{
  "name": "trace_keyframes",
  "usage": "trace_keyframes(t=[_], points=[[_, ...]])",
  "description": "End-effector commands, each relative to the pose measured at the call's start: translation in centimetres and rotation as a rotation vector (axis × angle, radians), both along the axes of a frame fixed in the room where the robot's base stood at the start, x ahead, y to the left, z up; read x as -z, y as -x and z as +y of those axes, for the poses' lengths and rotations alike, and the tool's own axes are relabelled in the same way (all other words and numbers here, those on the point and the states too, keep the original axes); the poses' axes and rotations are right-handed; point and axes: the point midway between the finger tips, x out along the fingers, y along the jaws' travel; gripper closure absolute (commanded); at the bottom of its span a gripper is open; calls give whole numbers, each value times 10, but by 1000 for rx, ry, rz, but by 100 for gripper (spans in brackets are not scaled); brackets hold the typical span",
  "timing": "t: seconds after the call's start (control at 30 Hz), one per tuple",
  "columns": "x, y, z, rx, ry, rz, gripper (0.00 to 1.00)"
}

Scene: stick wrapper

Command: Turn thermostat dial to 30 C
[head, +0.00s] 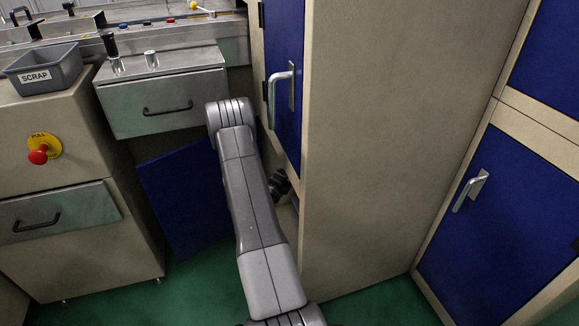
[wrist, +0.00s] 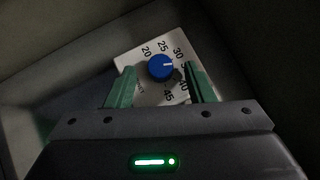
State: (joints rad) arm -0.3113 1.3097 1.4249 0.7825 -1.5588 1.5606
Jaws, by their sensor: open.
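The thermostat dial is a blue round knob (wrist: 161,67) on a pale square plate (wrist: 128,57) in the wrist view. Its white pointer line points to the right, just past the 30 mark, towards the partly hidden mark after it. The marks 20, 25, 30, 40 and 45 show around the knob. My gripper (wrist: 160,70) is open, with one green finger on each side of the knob. Gaps show between the fingers and the knob; whether the tips reach its depth I cannot tell. The dial and fingertips cannot be made out in the head view.
My arm reaches down beside a tall beige cabinet (head: 390,140) with blue doors. A blue panel (head: 185,200) stands left of the arm. Farther left are a metal drawer (head: 165,100), a grey SCRAP bin (head: 43,70) and a red emergency knob (head: 38,155). Green floor (head: 200,290) shows below.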

Motion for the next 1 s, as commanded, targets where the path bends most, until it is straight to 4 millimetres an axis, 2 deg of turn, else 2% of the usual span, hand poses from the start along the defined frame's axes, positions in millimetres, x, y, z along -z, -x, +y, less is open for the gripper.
trace_keyframes(t=[0.37, 0.47, 0.6, 1.0], points=[[-3, -6, -3, 0, 0, -1, 52], [-2, -6, -3, 0, 0, 0, 67], [-2, -6, -3, 0, 0, 0, 95], [-2, -6, -3, 0, 2, 5, 96]])
